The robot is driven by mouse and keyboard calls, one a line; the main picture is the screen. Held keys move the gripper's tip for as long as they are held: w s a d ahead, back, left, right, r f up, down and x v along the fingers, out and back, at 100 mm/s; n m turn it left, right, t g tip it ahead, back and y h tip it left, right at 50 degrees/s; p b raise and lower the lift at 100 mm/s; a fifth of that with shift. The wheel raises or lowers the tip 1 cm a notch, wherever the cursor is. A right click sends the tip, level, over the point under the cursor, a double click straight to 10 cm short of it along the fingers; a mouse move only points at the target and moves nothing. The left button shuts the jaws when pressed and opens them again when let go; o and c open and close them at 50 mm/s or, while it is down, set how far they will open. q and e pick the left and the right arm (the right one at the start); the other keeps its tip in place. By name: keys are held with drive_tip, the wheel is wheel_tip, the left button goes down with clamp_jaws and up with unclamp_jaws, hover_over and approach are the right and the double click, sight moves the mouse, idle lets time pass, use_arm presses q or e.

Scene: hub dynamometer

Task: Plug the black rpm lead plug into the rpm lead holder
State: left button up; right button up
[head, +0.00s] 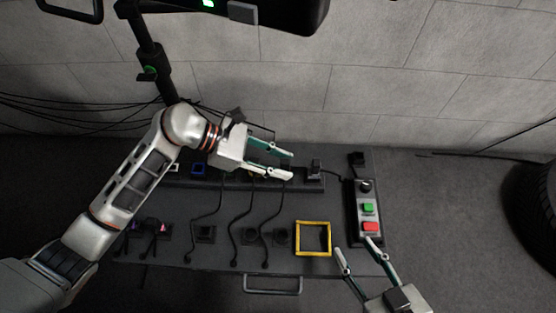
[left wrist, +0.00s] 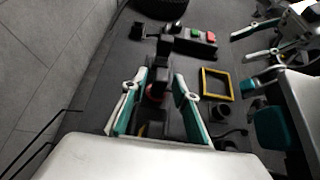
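A black upright plug-like piece (head: 315,168) stands at the right end of the dark socket strip (head: 312,187); I cannot tell for certain whether it is the rpm lead plug or its holder. My left gripper (head: 291,164) is open, its fingertips just left of that piece. In the left wrist view, a black piece (left wrist: 162,74) shows between the spread fingers of my left gripper (left wrist: 158,82), with a reddish ring below it. Contact cannot be told. My right gripper (head: 356,246) is open and empty near the red button, low in the head view.
A control box with a green button (head: 368,208) and red button (head: 370,227) stands right of the strip. A yellow square frame (head: 298,240) lies on the bench. Several black cables and dark blocks (head: 205,234) lie left of it. A tyre (head: 545,190) stands far right.

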use_arm(q)
drive_tip(key=c, duration=0.6)
clamp_jaws()
use_arm(e)
drive_tip(key=shift+s+f, duration=0.1)
drive_tip(key=shift+f, duration=0.1)
use_arm(q)
drive_tip(key=shift+r, duration=0.2)
use_arm(e)
drive_tip(key=shift+r, duration=0.1)
use_arm(q)
drive_tip(key=shift+r+p, duration=0.4)
drive_tip(key=shift+r, duration=0.2)
use_arm(e)
drive_tip(key=shift+w+r, duration=0.3)
drive_tip(key=shift+r, duration=0.3)
use_arm(q)
drive_tip(key=shift+r+p, duration=0.65)
drive_tip(key=shift+r, duration=0.7)
use_arm(e)
drive_tip(key=r, duration=0.1)
drive_tip(key=w+r, duration=0.1)
drive_tip(key=r, duration=0.1)
drive_tip(key=shift+w+t, duration=0.2)
drive_tip(key=shift+t, duration=0.2)
drive_tip(key=shift+f, duration=0.1)
